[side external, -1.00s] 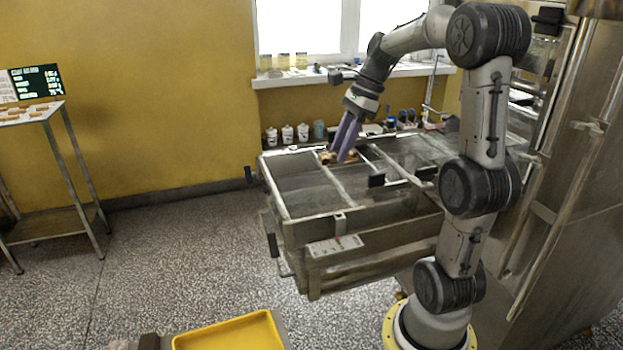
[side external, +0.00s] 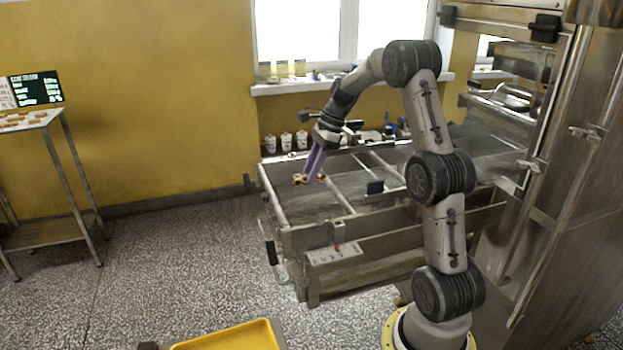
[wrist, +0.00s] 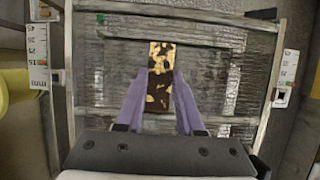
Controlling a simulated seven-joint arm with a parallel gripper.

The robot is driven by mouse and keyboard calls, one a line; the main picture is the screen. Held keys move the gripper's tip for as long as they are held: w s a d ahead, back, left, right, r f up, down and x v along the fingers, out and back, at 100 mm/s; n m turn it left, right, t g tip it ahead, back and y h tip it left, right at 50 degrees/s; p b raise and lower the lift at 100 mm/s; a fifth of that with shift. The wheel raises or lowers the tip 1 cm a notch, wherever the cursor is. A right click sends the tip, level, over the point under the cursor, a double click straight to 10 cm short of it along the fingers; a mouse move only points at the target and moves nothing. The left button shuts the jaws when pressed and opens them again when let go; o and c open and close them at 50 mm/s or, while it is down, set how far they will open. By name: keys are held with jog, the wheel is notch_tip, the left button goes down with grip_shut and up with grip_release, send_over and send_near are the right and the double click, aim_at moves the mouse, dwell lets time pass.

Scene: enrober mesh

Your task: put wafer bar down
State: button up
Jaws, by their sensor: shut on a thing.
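The wafer bar (wrist: 161,56) is dark brown with gold-tan patches in the wrist view. It lies lengthwise between the two purple fingers of my gripper (wrist: 161,82), which is shut on it. In the side view the bar (side external: 299,179) shows as a small brown and tan piece at the tips of my gripper (side external: 314,177). The bar is over the grey mesh bed (side external: 290,207) of the enrober, near its back left part. The mesh bed (wrist: 215,65) also lies beneath the bar in the wrist view. I cannot tell whether the bar touches the mesh.
Metal cross bars (side external: 341,200) and side rails (side external: 274,197) frame the mesh. White jars (side external: 286,141) stand behind the enrober. A yellow tray (side external: 235,338) is at the front bottom. A side table (side external: 30,121) with several pieces stands at far left. Much of the mesh is bare.

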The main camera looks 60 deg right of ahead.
jog(key=shift+f, duration=1.2)
jog(key=shift+f, duration=0.1)
jog(key=o, duration=1)
